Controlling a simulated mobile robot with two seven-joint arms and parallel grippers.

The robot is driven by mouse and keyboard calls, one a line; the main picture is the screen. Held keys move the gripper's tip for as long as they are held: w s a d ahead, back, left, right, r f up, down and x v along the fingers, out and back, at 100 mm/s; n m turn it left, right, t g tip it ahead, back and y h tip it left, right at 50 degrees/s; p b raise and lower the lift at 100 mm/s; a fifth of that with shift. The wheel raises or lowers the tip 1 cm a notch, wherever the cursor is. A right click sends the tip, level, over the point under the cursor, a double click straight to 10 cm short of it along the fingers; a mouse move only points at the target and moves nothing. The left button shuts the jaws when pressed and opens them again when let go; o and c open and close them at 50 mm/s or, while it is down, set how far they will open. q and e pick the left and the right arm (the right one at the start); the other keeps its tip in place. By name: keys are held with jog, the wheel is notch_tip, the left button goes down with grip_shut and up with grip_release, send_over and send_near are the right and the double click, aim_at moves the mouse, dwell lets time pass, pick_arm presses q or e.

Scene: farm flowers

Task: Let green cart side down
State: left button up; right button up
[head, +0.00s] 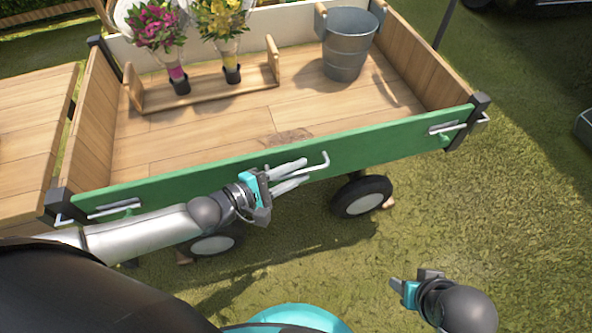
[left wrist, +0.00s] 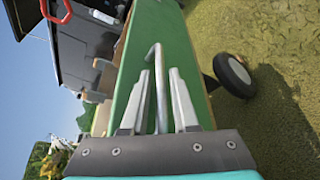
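The green cart side (head: 380,143) is a long board standing upright along the cart's near edge. A grey bent handle (head: 322,162) sticks out at its middle. My left gripper (head: 296,172) is at this handle, its two fingers apart with the bar between them. In the left wrist view, the handle (left wrist: 158,60) runs between the open fingers (left wrist: 161,88), with the green side (left wrist: 130,80) behind. Metal latches sit at the side's left end (head: 115,208) and right end (head: 450,128). My right gripper (head: 412,283) is low at the right, away from the cart; its opening is unclear.
On the cart bed (head: 220,125) stand a wooden rack (head: 205,93) with pink flowers (head: 157,25) and yellow flowers (head: 222,18), and a grey bucket (head: 346,55). A wheel (head: 362,196) is below the side. Grass in front is clear.

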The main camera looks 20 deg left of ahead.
pick_arm(q)
grip_shut()
dwell(1.1)
